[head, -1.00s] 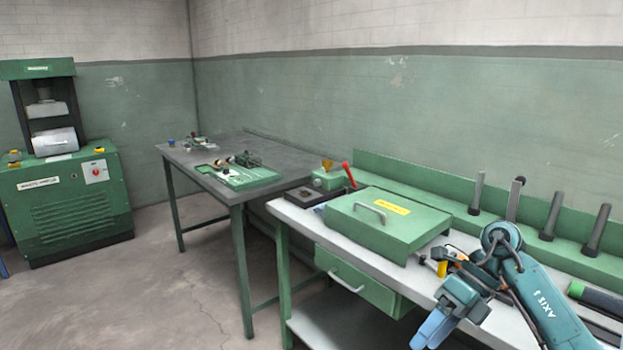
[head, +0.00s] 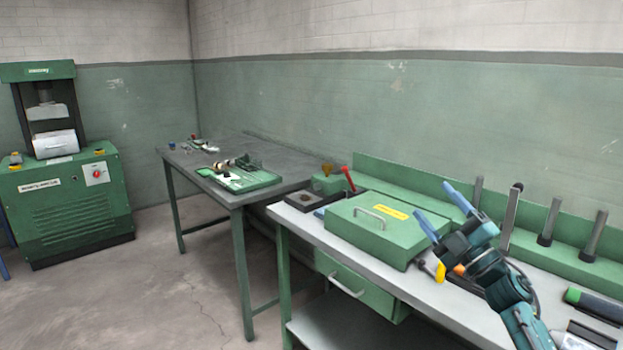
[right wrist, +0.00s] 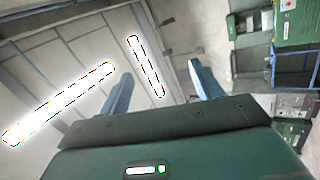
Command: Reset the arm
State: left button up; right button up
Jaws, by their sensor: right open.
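My right arm comes in from the lower right of the head view. Its gripper (head: 443,212) is raised above the right bench, with its two blue fingers pointing up and to the left. The fingers are spread apart with nothing between them. In the right wrist view the same gripper (right wrist: 158,80) shows open and empty, facing the ceiling with its bright lamps. In the head view the gripper is just right of the lidded green box (head: 380,225), partly in front of the bench's back rail. My left gripper is in neither view.
The right bench (head: 300,222) holds the green box, a red-handled tool (head: 348,178) and several upright dark posts along its green back rail. A grey table (head: 215,155) with a green tray (head: 240,180) stands further left. A green machine (head: 68,200) stands at the far left. Open floor lies before it.

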jog(key=w+d+f+m+g+h, duration=0.1)
jog(key=w+d+f+m+h, duration=0.2)
jog(key=d+f+m+h, duration=0.45)
jog(key=w+d+f+m+g+h, duration=0.2)
jog(key=d+f+m+h, duration=0.15)
jog(key=m+h, duration=0.65)
jog(key=s+a+f+g+y, duration=0.25)
jog(key=s+a+f, duration=0.35)
jog(key=s+f, duration=0.3)
jog(key=s+a+f+g+y, duration=0.1)
jog(key=s+a+f+y, duration=0.2)
jog(key=s+a+f, duration=0.6)
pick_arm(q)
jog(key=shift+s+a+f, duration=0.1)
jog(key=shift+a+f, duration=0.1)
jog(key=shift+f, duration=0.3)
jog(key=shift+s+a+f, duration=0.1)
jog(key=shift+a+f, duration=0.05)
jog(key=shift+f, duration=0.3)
pick_arm(e)
jog(key=s+a+f+g+y, duration=0.1)
jog(key=s+a+f, duration=0.2)
jog(key=s, duration=0.7)
jog(key=s+a+f+m+g, duration=0.1)
jog(key=s+f, duration=0.4)
jog(key=s, duration=0.6)
jog(key=shift+s+a+f+g+y, duration=0.2)
jog(key=shift+a+g+y, duration=0.25)
jog(key=shift+a, duration=0.65)
